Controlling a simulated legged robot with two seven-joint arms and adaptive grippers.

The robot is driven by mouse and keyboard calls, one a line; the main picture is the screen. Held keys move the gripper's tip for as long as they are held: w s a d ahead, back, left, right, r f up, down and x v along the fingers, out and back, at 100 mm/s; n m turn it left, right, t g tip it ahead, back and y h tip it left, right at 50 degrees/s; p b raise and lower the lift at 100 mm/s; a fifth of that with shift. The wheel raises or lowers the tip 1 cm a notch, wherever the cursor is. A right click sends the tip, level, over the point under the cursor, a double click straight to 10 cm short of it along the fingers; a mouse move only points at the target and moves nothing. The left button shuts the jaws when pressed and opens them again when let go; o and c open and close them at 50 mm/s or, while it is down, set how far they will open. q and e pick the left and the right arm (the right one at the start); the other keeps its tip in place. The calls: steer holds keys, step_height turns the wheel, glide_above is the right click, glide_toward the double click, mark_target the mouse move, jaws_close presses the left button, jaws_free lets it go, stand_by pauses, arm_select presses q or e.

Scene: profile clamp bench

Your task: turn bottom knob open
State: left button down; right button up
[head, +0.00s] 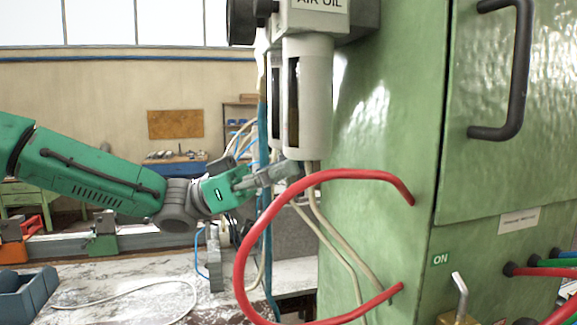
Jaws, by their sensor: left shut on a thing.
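The air-oil unit, with a pale cylindrical bowl (308,100) and a dark sight window, hangs beside the green cabinet. The bottom knob (311,167) is a small grey part under the bowl, partly hidden by the fingers. My left gripper (290,171) reaches in from the left, its grey fingers shut on the bottom knob just below the bowl. How far the knob is turned cannot be told. My right gripper is not in view.
A thick red hose (243,250) loops from the green cabinet (385,130) close below my left gripper. Pale hoses (345,255) hang under the unit. A brass valve (459,300) sits at lower right. A bench (120,290) with a blue-grey bin (28,292) is at left.

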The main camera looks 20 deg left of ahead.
arm_select(q)
steer(key=shift+r, duration=0.15)
steer(key=c, duration=1.3)
jaws_free()
steer(key=shift+w+a, duration=0.1)
steer(key=v, duration=1.2)
steer(key=shift+f, duration=0.3)
steer(key=shift+w, duration=0.15)
